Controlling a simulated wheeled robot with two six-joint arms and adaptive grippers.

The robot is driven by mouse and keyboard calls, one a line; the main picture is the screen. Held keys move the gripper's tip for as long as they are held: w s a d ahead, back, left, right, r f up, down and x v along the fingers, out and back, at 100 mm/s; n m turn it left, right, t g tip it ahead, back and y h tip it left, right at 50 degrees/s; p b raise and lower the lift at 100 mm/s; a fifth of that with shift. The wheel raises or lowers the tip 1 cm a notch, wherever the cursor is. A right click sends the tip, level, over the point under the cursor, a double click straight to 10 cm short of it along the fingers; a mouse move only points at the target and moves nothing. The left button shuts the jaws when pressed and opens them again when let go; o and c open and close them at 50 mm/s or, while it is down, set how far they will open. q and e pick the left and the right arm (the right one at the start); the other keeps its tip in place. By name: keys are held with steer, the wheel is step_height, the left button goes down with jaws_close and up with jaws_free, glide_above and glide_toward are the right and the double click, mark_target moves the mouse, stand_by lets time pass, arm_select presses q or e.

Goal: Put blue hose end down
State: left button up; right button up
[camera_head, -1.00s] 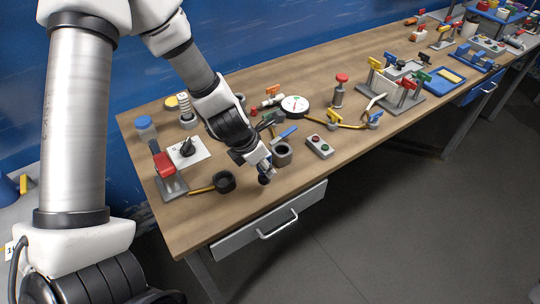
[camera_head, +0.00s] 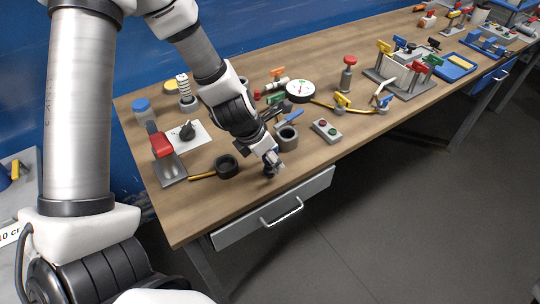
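My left gripper (camera_head: 271,165) is low over the front part of the bench, between a black ring holder and a grey cup. Dark blue shows at its fingers, but I cannot tell whether this is a held piece or how far the fingers are apart. A yellow hose (camera_head: 324,104) lies farther right on the bench. A blue fitting (camera_head: 384,104) is at its right end and a yellow fitting (camera_head: 342,100) stands along it. I cannot tell which blue piece is the blue hose end. My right gripper is out of view.
The grey cup (camera_head: 288,138) and black ring holder (camera_head: 226,167) stand close to my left gripper. A button box (camera_head: 327,131) is to the right, a red-handled lever (camera_head: 162,146) to the left. The wooden bench (camera_head: 205,215) is bare at its front left.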

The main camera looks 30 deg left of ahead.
arm_select(q)
steer(key=shift+r, duration=0.1)
steer(key=shift+d+r+p, duration=0.1)
steer(key=shift+r+p, duration=0.25)
steer(key=shift+p, duration=0.05)
steer(key=p+v, duration=0.9)
steer(key=v, duration=0.2)
steer(key=shift+s+r+p, duration=0.3)
steer(key=shift+p, duration=0.05)
